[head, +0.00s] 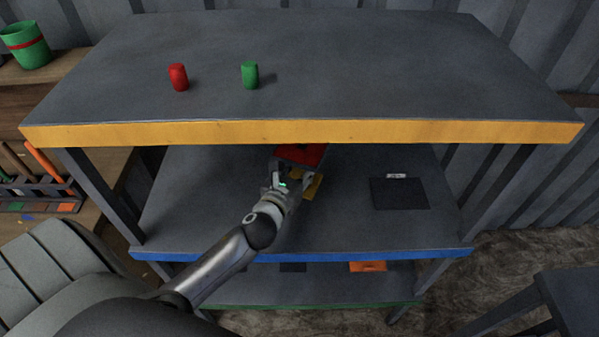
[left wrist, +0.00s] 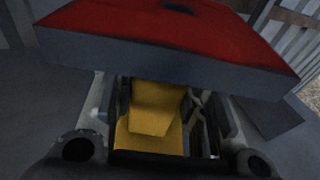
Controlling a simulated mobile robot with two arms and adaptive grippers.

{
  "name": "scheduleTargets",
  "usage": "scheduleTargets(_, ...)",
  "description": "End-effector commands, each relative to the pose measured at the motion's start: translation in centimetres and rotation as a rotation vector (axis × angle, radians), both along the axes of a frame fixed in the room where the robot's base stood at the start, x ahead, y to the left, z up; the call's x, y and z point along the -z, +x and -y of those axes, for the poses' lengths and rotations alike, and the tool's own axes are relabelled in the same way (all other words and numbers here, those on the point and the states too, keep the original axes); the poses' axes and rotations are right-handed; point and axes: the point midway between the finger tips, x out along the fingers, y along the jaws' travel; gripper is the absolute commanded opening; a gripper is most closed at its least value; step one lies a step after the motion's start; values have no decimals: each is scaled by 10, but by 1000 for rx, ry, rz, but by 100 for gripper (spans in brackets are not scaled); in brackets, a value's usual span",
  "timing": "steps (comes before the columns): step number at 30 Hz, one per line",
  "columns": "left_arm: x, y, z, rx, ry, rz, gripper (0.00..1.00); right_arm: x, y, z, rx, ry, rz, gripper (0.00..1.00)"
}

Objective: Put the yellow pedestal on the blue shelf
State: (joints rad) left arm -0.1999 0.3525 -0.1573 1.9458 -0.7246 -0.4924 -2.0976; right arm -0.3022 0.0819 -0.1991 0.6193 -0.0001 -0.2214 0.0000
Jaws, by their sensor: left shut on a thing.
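The yellow pedestal (head: 313,186) is at my left gripper (head: 287,180), inside the shelf unit over the blue-edged shelf (head: 350,234). In the left wrist view the pedestal (left wrist: 152,108) shows between the fingers of my left gripper (left wrist: 160,118), which is shut on it. A red-topped grey block (head: 303,154) is just beyond the gripper; it fills the top of the left wrist view (left wrist: 175,35). It partly hides the pedestal's far end. I cannot tell whether the pedestal touches the shelf or the block. My right gripper is not in view.
A dark flat plate (head: 400,194) lies on the blue shelf at right. The yellow-edged top shelf (head: 300,132) overhangs my gripper and carries a red cylinder (head: 178,77) and a green cylinder (head: 250,74). An orange piece (head: 368,266) is on the green-edged bottom shelf (head: 310,290).

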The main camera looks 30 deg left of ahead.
Motion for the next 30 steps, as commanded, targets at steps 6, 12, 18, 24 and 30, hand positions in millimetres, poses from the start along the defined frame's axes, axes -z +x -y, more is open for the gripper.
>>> scheduleTargets(6,21,-1,0,-1,0,1,0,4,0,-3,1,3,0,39)
scheduleTargets(12,21,-1,-1,0,1,2,0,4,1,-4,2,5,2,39)
scheduleTargets(18,26,-1,-1,-2,1,-3,43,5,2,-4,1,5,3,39)
scheduleTargets(24,26,-1,-1,-2,0,-4,60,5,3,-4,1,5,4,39)
scheduleTargets(30,26,-1,-1,-2,0,-4,60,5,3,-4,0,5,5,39)
